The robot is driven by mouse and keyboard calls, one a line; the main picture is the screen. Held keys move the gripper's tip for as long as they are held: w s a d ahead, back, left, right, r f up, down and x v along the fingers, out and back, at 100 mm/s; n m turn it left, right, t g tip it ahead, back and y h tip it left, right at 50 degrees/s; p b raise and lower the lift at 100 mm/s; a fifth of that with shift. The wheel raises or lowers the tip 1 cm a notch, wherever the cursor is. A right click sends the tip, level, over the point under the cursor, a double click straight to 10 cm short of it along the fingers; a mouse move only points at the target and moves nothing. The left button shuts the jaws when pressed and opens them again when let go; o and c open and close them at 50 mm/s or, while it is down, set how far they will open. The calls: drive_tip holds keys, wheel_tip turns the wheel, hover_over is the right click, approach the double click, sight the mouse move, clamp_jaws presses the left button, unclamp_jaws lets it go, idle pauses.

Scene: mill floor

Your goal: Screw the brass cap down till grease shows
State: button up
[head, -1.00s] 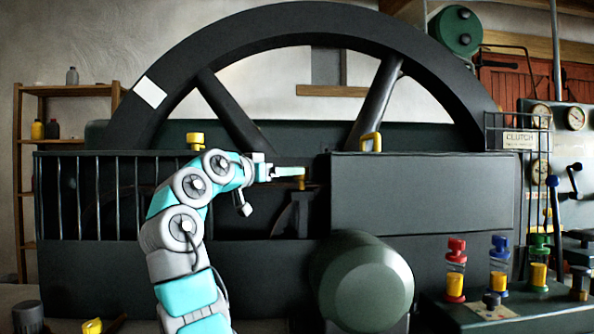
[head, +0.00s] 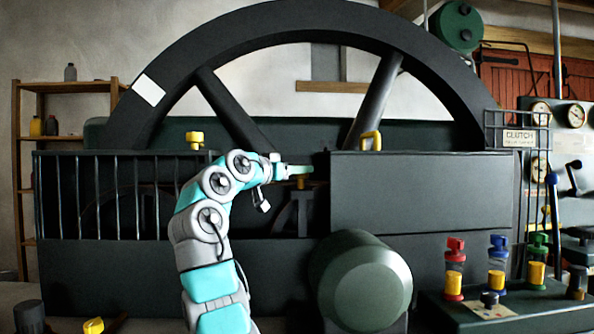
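My gripper (head: 301,170) reaches from the left into the gap between the railing and the large dark box. Its teal fingers show side-on and small, so I cannot tell whether they are open or shut. A small brass-coloured piece, seemingly the brass cap (head: 301,183), shows just below the fingertips, above a dark bearing stand (head: 297,212). I cannot tell whether the fingers touch it. No grease is visible at this size.
A dark flywheel (head: 290,25) rises behind. The railing (head: 110,198) bounds the gap on the left, the dark box (head: 420,190) on the right. A green cylinder (head: 368,285) juts out below. Coloured oilers (head: 454,268) stand on a bench at right.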

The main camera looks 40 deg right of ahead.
clamp_jaws()
drive_tip(key=shift+f+t+b, duration=0.1)
drive_tip(key=shift+t+b, duration=0.2)
drive_tip(key=shift+b, duration=0.25)
drive_tip(key=n+t+b, duration=0.1)
drive_tip(key=t+y+b, duration=0.1)
drive_tip(key=b, duration=0.1)
drive_tip(key=n+t+b, duration=0.1)
drive_tip(key=b, duration=0.1)
drive_tip(key=shift+s+f+n, duration=0.3)
drive_tip(key=shift+s, duration=0.05)
drive_tip(key=shift+s+d+n+t+y+b, duration=0.1)
drive_tip(key=shift+n+t+y+b, duration=0.35)
drive_tip(key=shift+t+b, duration=0.3)
drive_tip(key=shift+r+n+t+y+b, duration=0.35)
drive_tip(key=shift+n+t+y+b, duration=0.55)
drive_tip(key=shift+t, duration=0.25)
drive_tip(key=shift+d+n+t+y+b, duration=0.1)
drive_tip(key=shift+n+t+y+b, duration=0.5)
drive_tip(key=shift+t, duration=0.2)
drive_tip(key=shift+n+t+y, duration=0.3)
drive_tip(key=shift+n+y, duration=0.05)
drive_tip(key=shift+y, duration=0.1)
